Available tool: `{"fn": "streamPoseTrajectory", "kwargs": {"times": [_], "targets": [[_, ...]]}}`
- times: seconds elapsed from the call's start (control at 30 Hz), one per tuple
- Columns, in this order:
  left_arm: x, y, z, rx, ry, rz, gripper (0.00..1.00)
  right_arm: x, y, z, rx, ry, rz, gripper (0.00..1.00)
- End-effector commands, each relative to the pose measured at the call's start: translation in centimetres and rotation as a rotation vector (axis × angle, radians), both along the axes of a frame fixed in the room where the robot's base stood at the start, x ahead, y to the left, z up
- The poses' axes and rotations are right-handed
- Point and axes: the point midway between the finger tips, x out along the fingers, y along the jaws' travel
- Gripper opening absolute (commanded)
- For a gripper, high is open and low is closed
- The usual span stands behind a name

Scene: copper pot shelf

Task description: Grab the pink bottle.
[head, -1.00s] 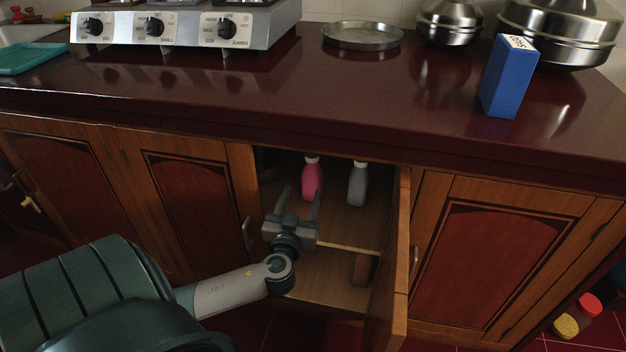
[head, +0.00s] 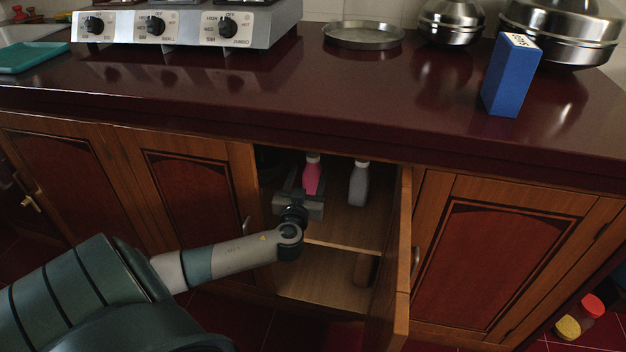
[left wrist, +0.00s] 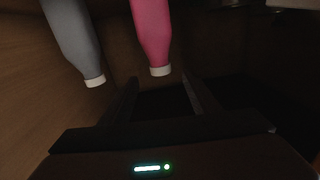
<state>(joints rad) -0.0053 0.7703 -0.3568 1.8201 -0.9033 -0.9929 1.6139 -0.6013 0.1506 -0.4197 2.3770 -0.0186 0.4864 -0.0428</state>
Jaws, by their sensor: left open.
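The pink bottle (head: 312,176) with a white cap stands upright on the upper shelf inside the open cabinet. My left gripper (head: 305,182) is open and inside the cabinet opening, its fingers reaching toward the pink bottle and hiding its lower part. In the left wrist view the pink bottle (left wrist: 151,30) appears upside down, its cap near the line between the open fingertips (left wrist: 159,80). I cannot tell whether the fingers touch or flank it. My right gripper is not in view.
A grey bottle (head: 359,184) stands close to the right of the pink one. The open cabinet door (head: 397,255) bounds the right side. The countertop (head: 250,105) overhangs above. A brown object (head: 363,269) stands on the lower shelf (head: 325,287).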

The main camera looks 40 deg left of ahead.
Motion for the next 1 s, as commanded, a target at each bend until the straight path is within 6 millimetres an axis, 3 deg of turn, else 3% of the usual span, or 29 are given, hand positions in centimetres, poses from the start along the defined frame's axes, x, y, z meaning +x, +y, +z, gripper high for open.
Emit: {"fn": "streamPoseTrajectory", "kwargs": {"times": [0.23, 0.77, 1.0], "targets": [[2.6, 1.7, 0.0, 0.001, -0.001, 0.001, 0.56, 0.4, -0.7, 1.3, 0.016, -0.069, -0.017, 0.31], [3.3, 2.1, 0.0, -0.001, 0.001, 0.0, 0.56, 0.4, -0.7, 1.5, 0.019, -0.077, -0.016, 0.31], [4.8, 3.1, 0.3, 0.002, -0.001, 0.001, 0.56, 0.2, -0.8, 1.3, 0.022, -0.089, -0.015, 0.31]]}}
